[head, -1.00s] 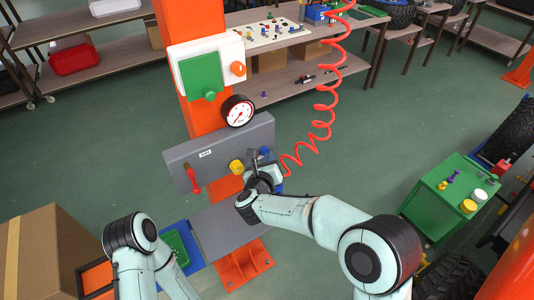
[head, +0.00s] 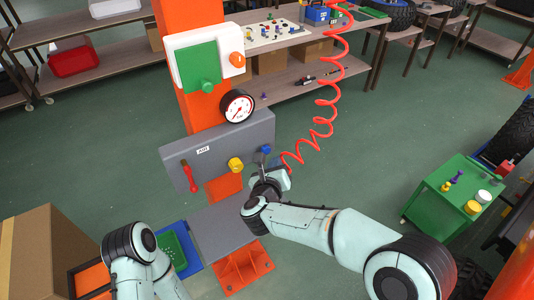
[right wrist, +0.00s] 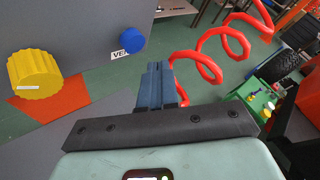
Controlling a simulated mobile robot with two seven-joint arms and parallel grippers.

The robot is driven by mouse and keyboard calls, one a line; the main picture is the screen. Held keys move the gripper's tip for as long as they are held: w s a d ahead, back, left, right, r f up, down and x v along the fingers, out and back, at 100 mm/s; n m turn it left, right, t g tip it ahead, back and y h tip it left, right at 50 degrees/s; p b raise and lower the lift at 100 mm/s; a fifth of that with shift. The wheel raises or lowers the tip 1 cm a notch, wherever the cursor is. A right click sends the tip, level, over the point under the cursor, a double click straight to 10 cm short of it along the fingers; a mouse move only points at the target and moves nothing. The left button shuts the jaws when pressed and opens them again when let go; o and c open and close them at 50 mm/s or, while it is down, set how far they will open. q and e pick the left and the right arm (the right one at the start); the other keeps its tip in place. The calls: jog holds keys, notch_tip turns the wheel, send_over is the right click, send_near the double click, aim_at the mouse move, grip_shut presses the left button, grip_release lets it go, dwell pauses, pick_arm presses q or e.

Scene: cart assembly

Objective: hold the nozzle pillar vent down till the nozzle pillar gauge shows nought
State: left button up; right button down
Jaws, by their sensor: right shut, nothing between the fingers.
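The grey panel (head: 225,146) on the orange pillar carries the blue vent button (head: 267,149) near its right end. In the right wrist view the round blue vent (right wrist: 132,40) stands beside a partly hidden white label. My right gripper (head: 265,172) is shut and empty, just below the vent in the head view. In the right wrist view its closed fingers (right wrist: 155,72) are below and right of the vent, apart from it in the picture. The round gauge (head: 237,107) above the panel has a red needle; its reading is too small to tell. My left gripper is out of view.
A yellow knob (head: 235,164) and a red lever (head: 189,178) are on the same panel. A coiled red hose (head: 325,115) hangs at its right. A green cart (head: 450,200) stands at the right, and a cardboard box (head: 45,250) at the lower left.

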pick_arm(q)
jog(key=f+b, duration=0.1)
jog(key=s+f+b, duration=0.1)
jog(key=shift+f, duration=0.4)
pick_arm(e)
jog(key=s+d, duration=0.2)
jog(key=s, duration=0.1)
dwell(0.5)
